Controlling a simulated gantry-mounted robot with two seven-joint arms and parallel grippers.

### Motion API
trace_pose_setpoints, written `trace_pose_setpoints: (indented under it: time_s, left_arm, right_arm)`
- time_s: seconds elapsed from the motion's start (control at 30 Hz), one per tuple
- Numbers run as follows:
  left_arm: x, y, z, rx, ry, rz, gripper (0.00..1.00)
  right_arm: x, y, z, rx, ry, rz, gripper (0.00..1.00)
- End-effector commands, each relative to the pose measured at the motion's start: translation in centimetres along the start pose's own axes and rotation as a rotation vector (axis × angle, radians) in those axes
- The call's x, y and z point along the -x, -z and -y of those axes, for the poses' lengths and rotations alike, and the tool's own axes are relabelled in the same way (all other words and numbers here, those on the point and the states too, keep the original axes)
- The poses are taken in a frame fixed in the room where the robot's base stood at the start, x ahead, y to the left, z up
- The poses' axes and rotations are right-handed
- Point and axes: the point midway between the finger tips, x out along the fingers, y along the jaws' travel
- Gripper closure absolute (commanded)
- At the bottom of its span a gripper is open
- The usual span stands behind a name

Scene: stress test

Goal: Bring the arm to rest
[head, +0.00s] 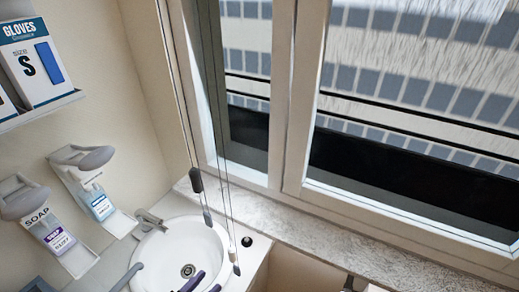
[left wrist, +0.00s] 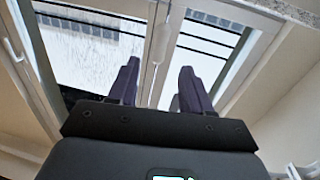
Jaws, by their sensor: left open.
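My left gripper (head: 204,284) shows at the bottom edge of the head view, its two purple-grey fingers apart over the front of the white sink. Most of its arm is out of the picture. In the left wrist view the same gripper (left wrist: 157,80) is open, with nothing between its fingers; the window shows beyond them. My right gripper is not seen in either view.
A white sink (head: 205,245) with a tap (head: 149,221) sits below the window (head: 290,100). Two wall dispensers (head: 97,190) (head: 48,228) and a glove box (head: 33,63) are at the left. Blind cords (head: 212,110) hang above the sink. The stone sill (head: 330,240) looks clear.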

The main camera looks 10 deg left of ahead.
Motion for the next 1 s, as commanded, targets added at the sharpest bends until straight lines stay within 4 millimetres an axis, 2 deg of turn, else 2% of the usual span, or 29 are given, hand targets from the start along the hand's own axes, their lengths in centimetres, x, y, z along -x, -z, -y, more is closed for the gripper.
trace_pose_setpoints:
  time_s: [0.17, 0.37, 0.47, 0.6, 0.93, 0.97, 1.0]
  left_arm:
    - [0.3, 0.8, -1.4, 0.11, 0.067, -0.015, 0.51]
    - [1.6, -1.5, -1.6, 0.188, 0.236, 0.251, 0.51]
    - [3.3, -3.3, -1.9, 0.203, 0.297, 0.439, 0.51]
    - [6.5, -5.5, -2.6, 0.206, 0.334, 0.706, 0.51]
    - [14.6, -8.7, -4.6, 0.132, 0.279, 1.233, 0.51]
    - [15.2, -8.7, -4.7, 0.111, 0.259, 1.267, 0.51]
    - [14.9, -6.2, -4.7, 0.114, 0.264, 1.254, 0.51]
  right_arm:
    - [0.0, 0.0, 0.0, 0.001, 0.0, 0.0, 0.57]
    - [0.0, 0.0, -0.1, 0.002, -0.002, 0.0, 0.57]
    - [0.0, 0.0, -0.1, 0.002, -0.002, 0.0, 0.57]
    - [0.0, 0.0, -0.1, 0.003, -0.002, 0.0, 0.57]
    - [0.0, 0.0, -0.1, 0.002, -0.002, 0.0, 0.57]
    - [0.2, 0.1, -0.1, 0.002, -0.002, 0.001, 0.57]
    - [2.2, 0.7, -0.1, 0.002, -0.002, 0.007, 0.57]
